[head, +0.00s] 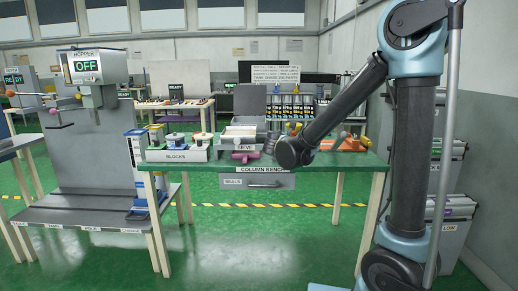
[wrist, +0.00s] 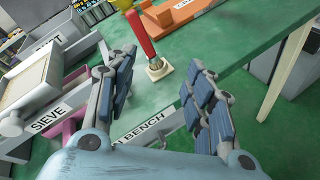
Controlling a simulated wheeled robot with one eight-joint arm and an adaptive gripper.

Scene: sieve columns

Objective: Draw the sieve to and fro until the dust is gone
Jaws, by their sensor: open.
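The sieve (head: 240,132) is a pale, shallow tray in a grey frame at the middle of the green-topped column bench. In the wrist view the sieve (wrist: 32,78) is at the left, with its SIEVE label and a pink part (wrist: 70,130) below. A pink bar (head: 245,157) shows at its front in the head view. My gripper (wrist: 160,72) is open, its two blue-padded fingers apart, over the bench's front edge to the right of the sieve. Nothing is held. I cannot make out dust on the sieve.
A red-handled tool (wrist: 146,38) stands upright on a pale base beyond my fingers. An orange tray (wrist: 185,15) lies farther back. The hopper (head: 90,68) stands at the left, reading OFF.

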